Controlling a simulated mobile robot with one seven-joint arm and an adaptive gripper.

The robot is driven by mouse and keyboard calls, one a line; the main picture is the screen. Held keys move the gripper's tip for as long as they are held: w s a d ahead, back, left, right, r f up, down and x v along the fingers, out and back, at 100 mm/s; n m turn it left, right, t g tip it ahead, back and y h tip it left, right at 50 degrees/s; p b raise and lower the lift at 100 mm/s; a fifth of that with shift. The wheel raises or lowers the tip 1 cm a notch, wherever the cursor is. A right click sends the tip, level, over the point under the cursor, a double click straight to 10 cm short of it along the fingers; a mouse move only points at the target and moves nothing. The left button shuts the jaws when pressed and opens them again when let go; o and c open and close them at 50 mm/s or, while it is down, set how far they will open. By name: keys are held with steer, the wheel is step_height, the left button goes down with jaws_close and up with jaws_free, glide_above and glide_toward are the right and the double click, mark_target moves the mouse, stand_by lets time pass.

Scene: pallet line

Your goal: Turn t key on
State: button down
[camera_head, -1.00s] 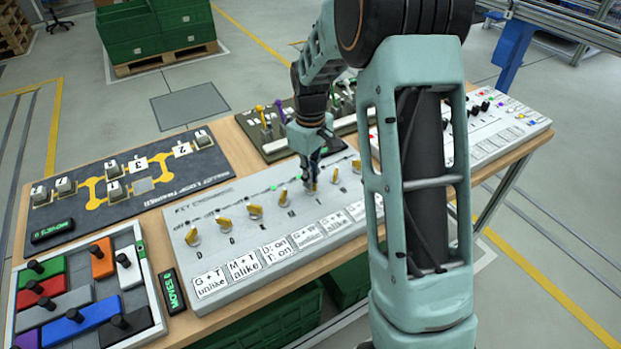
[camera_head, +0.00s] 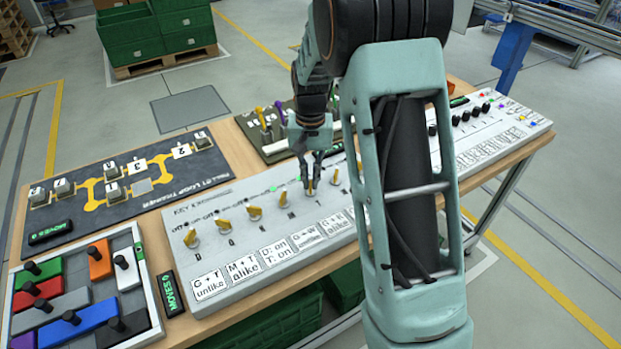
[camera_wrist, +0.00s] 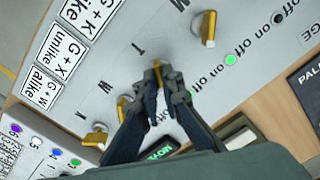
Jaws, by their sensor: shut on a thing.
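A grey key panel (camera_head: 215,268) lies on the wooden table, with a row of yellow keys along it. The T key (camera_wrist: 157,66) stands by the letter T in the wrist view, between my fingertips. My gripper (camera_head: 310,186) is shut on this key from above; it also shows in the wrist view (camera_wrist: 158,80). The M key (camera_wrist: 208,28) stands beside it, apart from my fingers. A green lamp (camera_wrist: 231,60) glows behind the keys, beside "on" and "off" lettering. My fingers hide part of the T key and the panel behind it.
The W key (camera_wrist: 123,106) is close on the other side of my fingers. Printed rule cards (camera_head: 243,268) line the panel's front. A sliding-block tray (camera_head: 85,290) and a loop board (camera_head: 125,180) are at the left. A white panel (camera_head: 505,130) lies at the right.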

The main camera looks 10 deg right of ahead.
mark_target(310, 183)
steer(key=shift+m, duration=1.3)
steer(key=c, duration=2.1)
jaws_free()
steer(key=shift+r, duration=0.15)
step_height(310, 183, up, 12)
